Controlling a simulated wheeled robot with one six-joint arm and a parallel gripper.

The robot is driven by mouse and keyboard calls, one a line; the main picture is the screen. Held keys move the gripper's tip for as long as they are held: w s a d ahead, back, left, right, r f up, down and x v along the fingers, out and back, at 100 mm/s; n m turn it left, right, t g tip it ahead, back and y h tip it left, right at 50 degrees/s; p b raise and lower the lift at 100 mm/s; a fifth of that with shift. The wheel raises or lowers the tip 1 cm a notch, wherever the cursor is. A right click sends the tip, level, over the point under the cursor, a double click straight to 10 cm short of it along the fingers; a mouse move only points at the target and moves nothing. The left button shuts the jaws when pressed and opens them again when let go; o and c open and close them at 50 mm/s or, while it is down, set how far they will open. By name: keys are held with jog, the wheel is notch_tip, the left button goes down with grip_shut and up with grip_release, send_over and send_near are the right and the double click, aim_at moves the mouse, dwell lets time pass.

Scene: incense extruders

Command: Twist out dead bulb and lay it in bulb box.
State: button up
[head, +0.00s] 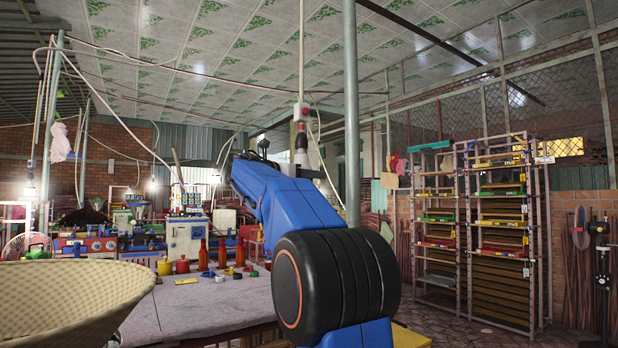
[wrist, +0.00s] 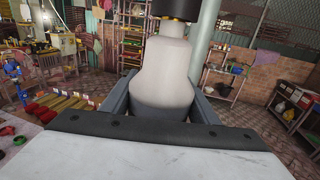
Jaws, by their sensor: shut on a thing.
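The bulb (wrist: 163,75) is pale grey-white and fills the middle of the wrist view, upright below a black socket (wrist: 175,8). My gripper (wrist: 160,100) is shut on the bulb's wide lower part, with a dark finger on each side. In the head view the bulb (head: 299,148) hangs under a grey and red fitting (head: 301,112) on a cord from the ceiling. My blue arm hides most of the gripper there. Bulb and socket look in line; I cannot tell whether the thread is engaged. I cannot make out the bulb box in either view.
A woven basket (head: 70,300) fills the lower left. A grey post (head: 351,120) rises behind the arm. Tall racks (head: 500,230) stand to the right.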

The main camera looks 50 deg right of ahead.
jog(key=shift+s+m+g, duration=0.2)
jog(key=shift+m+g, duration=0.7)
jog(key=shift+g, duration=0.5)
jog(key=shift+s+m+g, duration=0.1)
jog(key=shift+m+g, duration=0.2)
jog(key=shift+g, duration=0.1)
jog(key=shift+s+m+g+y, duration=0.1)
jog(key=shift+m+g+y, duration=0.3)
jog(key=shift+g, duration=0.2)
jog(key=o, duration=1)
jog(key=shift+a, duration=0.1)
jog(key=v, duration=1.7)
jog(key=shift+a, duration=0.2)
